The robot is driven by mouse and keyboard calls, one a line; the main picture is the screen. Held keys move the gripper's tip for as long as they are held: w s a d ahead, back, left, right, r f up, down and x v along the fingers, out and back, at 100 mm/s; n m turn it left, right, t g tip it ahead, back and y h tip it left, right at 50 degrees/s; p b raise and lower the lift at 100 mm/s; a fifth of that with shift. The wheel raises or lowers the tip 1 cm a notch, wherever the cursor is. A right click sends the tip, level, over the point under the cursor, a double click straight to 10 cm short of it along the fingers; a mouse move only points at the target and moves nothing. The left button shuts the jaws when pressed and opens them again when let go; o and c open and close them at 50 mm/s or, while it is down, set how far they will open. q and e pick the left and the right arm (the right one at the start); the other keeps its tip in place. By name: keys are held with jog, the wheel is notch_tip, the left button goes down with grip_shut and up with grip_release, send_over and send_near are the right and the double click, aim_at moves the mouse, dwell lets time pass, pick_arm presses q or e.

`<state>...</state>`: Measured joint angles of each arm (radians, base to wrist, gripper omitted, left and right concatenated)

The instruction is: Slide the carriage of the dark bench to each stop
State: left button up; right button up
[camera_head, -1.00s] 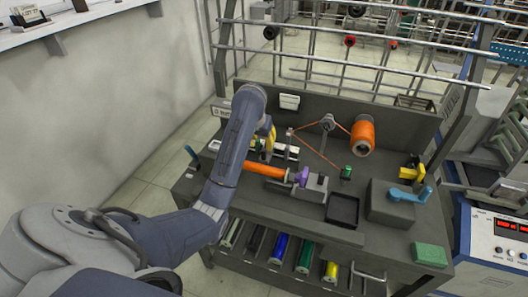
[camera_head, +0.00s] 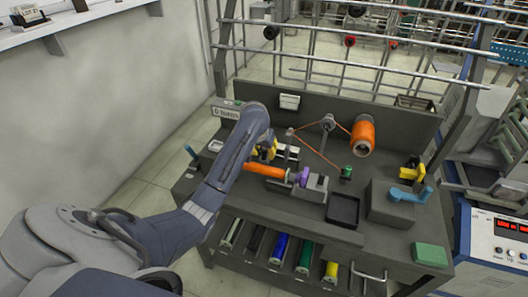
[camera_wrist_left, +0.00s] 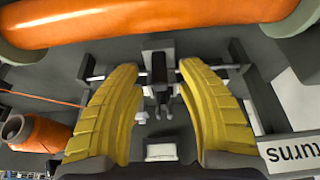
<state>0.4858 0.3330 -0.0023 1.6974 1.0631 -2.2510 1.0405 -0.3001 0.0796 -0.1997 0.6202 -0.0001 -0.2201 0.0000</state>
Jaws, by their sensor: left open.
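The dark bench (camera_head: 300,222) stands in front of me. My left gripper (camera_head: 272,146) is over its back left part, largely hidden by my own arm. In the left wrist view its two yellow fingers (camera_wrist_left: 160,100) are open and apart. Between them is the dark block of the carriage (camera_wrist_left: 159,68), on a thin metal rail (camera_wrist_left: 101,75) running across the picture. I see no clear contact between fingers and carriage. In the head view the carriage is mostly hidden by my gripper. My right gripper is not in view.
An orange bobbin (camera_head: 265,171) lies close in front of the carriage, beside a purple part (camera_head: 303,176). Orange thread runs to an orange spool (camera_head: 362,135). A turns display (camera_head: 226,112) stands at the left. A black tray (camera_head: 343,210) and blue crank (camera_head: 410,195) are at the right.

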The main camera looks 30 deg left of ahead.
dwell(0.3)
pick_arm(q)
grip_shut()
dwell(0.3)
